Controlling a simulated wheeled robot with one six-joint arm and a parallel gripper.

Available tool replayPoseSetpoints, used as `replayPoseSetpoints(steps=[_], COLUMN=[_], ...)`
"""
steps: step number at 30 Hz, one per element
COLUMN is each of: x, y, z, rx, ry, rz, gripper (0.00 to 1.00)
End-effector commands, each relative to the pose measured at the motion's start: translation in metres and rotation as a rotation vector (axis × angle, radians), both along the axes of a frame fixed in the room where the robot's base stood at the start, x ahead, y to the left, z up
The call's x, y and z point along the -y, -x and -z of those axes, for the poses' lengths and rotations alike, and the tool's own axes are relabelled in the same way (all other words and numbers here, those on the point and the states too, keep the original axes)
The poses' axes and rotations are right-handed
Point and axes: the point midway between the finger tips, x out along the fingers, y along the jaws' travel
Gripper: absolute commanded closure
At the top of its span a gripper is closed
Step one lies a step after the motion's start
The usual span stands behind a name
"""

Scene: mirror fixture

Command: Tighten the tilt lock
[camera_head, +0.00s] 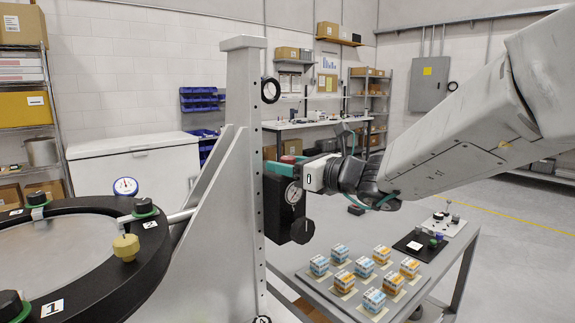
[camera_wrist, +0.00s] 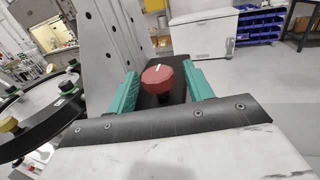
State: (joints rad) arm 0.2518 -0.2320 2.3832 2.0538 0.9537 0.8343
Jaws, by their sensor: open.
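A red knob (camera_wrist: 158,79) with a white mark on top sits on a black block in the wrist view. My gripper (camera_wrist: 161,90) is open, with one teal finger on each side of the knob and a gap visible on both sides. In the head view my gripper (camera_head: 283,168) reaches from the right to the top of the black block (camera_head: 275,205) on the upright metal post (camera_head: 243,150). The block carries a dial gauge (camera_head: 293,193) and a black knob (camera_head: 302,230). The red knob is mostly hidden there. No label shows which knob is the tilt lock.
A black ring fixture (camera_head: 150,245) with numbered clamps, a yellow knob (camera_head: 126,247) and a dial (camera_head: 125,186) lies left of the post. A grey cart (camera_head: 415,290) with several small boxes stands below my arm. A white chest (camera_head: 135,165) stands behind.

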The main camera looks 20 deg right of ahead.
Motion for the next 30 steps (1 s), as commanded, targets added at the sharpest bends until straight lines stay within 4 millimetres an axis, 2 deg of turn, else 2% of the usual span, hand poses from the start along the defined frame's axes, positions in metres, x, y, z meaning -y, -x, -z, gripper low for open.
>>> replayPoseSetpoints(steps=[5, 12, 18, 30], x=[0.005, 0.028, 0.039, 0.042], y=[0.007, 0.042, 0.061, 0.067], z=[-0.001, 0.0, 0.0, 0.0], rx=[0.002, 0.002, 0.001, 0.0], ry=[0.001, 0.001, 0.0, 0.0], rz=[0.002, 0.006, 0.003, 0.0], gripper=[0.49, 0.49, 0.49, 0.49])
